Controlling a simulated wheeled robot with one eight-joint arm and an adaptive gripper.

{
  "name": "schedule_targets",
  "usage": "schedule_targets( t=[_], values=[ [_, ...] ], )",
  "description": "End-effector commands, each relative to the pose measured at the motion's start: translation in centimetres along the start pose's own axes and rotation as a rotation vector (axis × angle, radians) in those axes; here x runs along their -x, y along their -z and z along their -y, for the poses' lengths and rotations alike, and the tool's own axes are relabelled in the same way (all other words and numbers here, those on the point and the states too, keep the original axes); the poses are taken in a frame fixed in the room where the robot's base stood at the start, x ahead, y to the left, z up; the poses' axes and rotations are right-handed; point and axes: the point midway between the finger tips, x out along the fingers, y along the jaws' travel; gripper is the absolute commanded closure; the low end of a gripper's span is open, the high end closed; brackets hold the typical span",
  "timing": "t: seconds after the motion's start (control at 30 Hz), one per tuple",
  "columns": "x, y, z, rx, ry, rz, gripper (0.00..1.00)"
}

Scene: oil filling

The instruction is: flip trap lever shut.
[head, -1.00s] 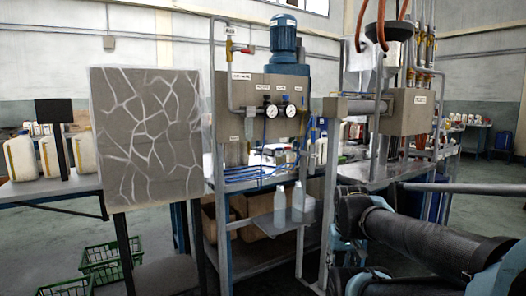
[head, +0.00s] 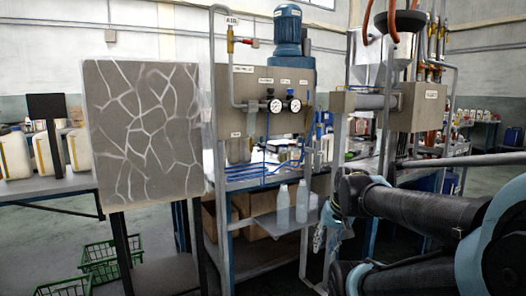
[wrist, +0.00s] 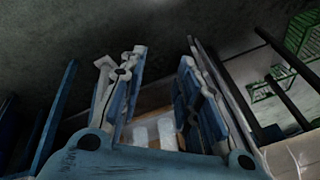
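My gripper (head: 322,236) is at the lower right of the bench frame in the head view, small and partly hidden by my arm. In the wrist view my gripper (wrist: 160,72) is open, its two blue fingers apart with nothing held between them. A small valve with a red handle (head: 230,42) sits high on the grey pipe left of the blue motor, well away from my gripper. I cannot tell whether this is the trap lever, and no part marked as a trap shows clearly.
A grey panel with pale crack lines (head: 146,130) stands at the left. Pale bottles (head: 283,205) stand on a low shelf left of my gripper. The machine with two gauges (head: 276,105) is behind. Green crates (head: 100,262) lie on the floor at lower left.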

Motion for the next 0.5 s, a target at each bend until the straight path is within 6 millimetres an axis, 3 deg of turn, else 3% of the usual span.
schedule_targets(
  t=[0.2, 0.5],
  values=[
    [2.0, 7.8, 6.2, -0.164, 0.248, -0.064, 0.69],
    [5.2, 19.3, 12.7, -0.414, 0.586, -0.124, 0.69]
  ],
)
